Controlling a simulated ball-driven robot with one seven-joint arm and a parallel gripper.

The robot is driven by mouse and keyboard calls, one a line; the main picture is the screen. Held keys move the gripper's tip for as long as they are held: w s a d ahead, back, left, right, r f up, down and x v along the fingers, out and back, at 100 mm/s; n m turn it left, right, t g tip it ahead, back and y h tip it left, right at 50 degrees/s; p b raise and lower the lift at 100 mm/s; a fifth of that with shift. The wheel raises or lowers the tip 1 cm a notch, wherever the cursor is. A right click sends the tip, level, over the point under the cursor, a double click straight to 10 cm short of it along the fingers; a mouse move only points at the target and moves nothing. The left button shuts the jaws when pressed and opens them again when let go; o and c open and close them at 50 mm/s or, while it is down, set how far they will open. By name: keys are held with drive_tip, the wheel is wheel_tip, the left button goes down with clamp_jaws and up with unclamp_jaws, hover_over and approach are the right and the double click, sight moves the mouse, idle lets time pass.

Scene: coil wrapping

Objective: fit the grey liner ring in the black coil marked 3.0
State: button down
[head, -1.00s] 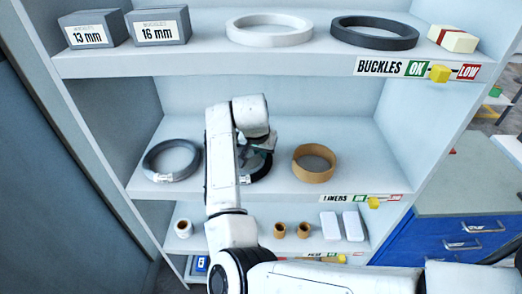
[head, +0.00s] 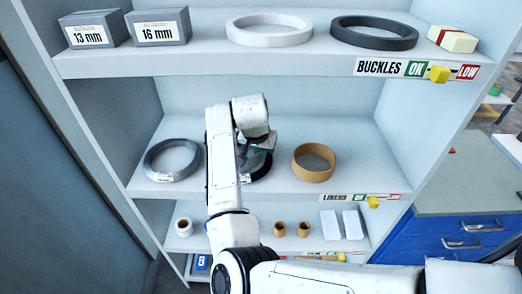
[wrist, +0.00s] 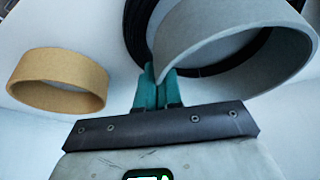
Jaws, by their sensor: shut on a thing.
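My gripper (wrist: 160,85) has its teal fingers shut on the near wall of the grey liner ring (wrist: 210,48). In the head view my gripper (head: 264,146) is over the middle shelf, partly hidden by my arm. The black coil (wrist: 139,28) lies flat on that shelf beneath the ring, and its dark band also shows through the ring's opening. In the wrist view the ring overlaps the coil but looks offset to the right. I cannot tell how much height separates them. In the head view the coil (head: 262,170) is mostly hidden; its mark is unreadable.
A tan ring (head: 314,162) stands right of the coil, also in the wrist view (wrist: 60,80). A grey coil (head: 172,160) lies to the left. The upper shelf (head: 215,65) overhangs behind, with white and dark rings on it. The shelf's right end is clear.

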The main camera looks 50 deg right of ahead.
drive_tip(key=shift+f, duration=0.5)
drive_tip(key=c, duration=1.2)
unclamp_jaws()
drive_tip(key=shift+s+f, duration=0.1)
drive_tip(key=shift+s, duration=0.05)
drive_tip(key=b+v, duration=0.1)
drive_tip(key=v, duration=0.4)
drive_tip(key=shift+a, duration=0.1)
drive_tip(key=s+a+b, duration=0.1)
drive_tip(key=a, duration=0.2)
drive_tip(key=s+a+b, duration=0.1)
drive_tip(key=s+a, duration=0.1)
drive_tip(key=a, duration=0.2)
drive_tip(key=s+a+b, duration=0.1)
drive_tip(key=a, duration=0.3)
drive_tip(key=shift+s+b, duration=0.2)
drive_tip(key=shift+b, duration=0.1)
